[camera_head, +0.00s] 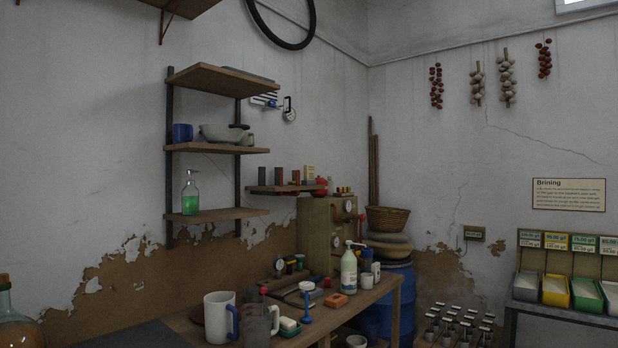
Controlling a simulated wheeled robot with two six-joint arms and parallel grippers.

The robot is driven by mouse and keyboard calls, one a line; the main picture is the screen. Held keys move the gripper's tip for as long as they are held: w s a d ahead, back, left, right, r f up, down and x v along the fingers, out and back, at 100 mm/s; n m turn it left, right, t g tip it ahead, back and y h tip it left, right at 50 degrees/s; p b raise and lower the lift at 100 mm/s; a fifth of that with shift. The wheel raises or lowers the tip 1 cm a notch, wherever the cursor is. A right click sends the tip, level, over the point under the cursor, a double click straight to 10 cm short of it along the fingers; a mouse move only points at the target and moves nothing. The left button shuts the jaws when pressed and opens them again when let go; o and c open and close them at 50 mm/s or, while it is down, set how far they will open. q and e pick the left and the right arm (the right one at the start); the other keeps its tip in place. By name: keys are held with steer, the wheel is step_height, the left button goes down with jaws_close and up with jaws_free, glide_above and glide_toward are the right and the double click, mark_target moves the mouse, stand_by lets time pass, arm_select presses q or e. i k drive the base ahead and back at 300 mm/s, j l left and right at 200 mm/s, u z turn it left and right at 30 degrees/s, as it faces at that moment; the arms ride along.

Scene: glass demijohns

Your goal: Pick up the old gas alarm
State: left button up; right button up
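I cannot tell for certain which thing is the old gas alarm. A small brownish box with a pale face (474,233) is fixed on the right wall, above the peeling brown paint; its details are too small to read. A beige cabinet-like unit with gauges and knobs (318,232) stands at the back of the wooden workbench (384,292). Neither of my grippers shows in the head view.
The workbench holds a white mug (220,317), a clear jug (257,325), a white-green bottle (348,271) and an orange block (336,300). A blue barrel (376,306) stands behind. A glass demijohn (14,322) is at lower left. Coloured bins (556,291) stand right.

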mark_target(309, 170)
steer(key=i+l+z, duration=0.35)
steer(key=i, duration=0.35)
steer(key=i+l+z, duration=0.35)
steer(key=i, duration=0.35)
steer(key=i+z, duration=0.35)
steer(key=i, duration=0.4)
